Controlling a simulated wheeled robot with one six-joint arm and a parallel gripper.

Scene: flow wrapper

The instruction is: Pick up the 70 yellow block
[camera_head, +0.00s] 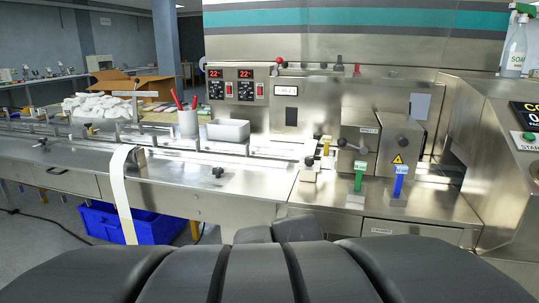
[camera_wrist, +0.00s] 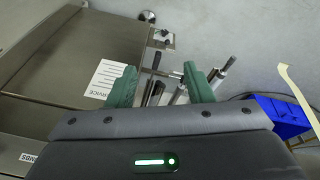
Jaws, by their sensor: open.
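The yellow block (camera_head: 326,146) is small and upright, with a pale label at its top. It stands on the steel machine deck in the head view, behind the green block (camera_head: 359,181) and the blue block (camera_head: 399,182). Its number is too small to read. My gripper (camera_wrist: 160,86) shows in the wrist view with two green fingers spread apart and nothing between them. Below and beyond the fingers are steel rods and a panel edge. The yellow block is not visible in the wrist view, and the fingers are not visible in the head view.
A dark round knob (camera_head: 341,142) on a lever is close right of the yellow block. A blue crate (camera_head: 156,229) is on the floor. The front deck left of the green block is mostly clear.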

